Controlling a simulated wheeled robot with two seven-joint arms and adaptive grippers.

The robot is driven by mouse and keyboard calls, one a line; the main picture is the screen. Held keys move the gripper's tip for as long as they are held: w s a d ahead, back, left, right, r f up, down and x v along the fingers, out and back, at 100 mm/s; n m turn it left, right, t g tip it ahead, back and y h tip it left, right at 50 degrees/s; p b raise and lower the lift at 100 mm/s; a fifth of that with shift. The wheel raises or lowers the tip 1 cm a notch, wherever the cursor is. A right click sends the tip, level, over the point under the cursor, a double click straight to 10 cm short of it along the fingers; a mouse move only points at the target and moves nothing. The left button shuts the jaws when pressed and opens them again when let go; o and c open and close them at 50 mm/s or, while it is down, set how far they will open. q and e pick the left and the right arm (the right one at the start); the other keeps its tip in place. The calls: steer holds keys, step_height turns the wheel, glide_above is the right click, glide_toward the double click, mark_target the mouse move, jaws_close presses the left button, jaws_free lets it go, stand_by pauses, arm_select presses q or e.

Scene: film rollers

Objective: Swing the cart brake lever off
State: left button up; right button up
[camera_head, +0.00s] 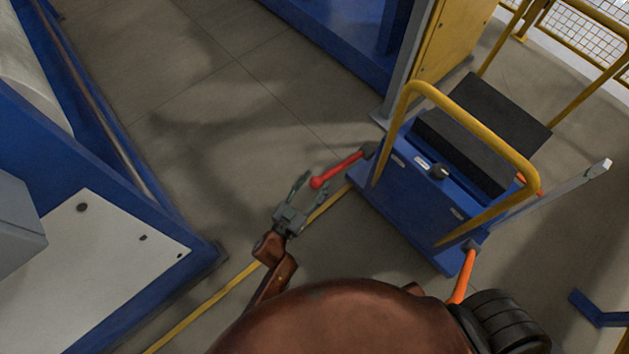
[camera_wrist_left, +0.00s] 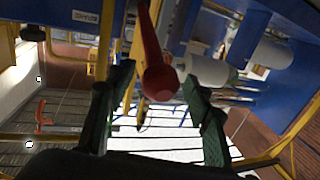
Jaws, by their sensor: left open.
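The red brake lever (camera_head: 338,170) sticks out from the left corner of the blue cart (camera_head: 408,190) and ends in a round red knob. My left gripper (camera_head: 309,189) is open, with its fingertips around or just short of the knob. In the left wrist view the knob (camera_wrist_left: 160,82) shows between the two spread green-black fingers (camera_wrist_left: 158,85), with a gap on both sides. I cannot tell how deep the knob sits between them. My right gripper is not in view.
A blue machine (camera_head: 130,230) stands at left, with open grey floor (camera_head: 220,130) between.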

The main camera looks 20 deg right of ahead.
arm_select(q)
steer(key=shift+w+d, duration=0.15)
steer(key=shift+c, duration=0.6)
jaws_close()
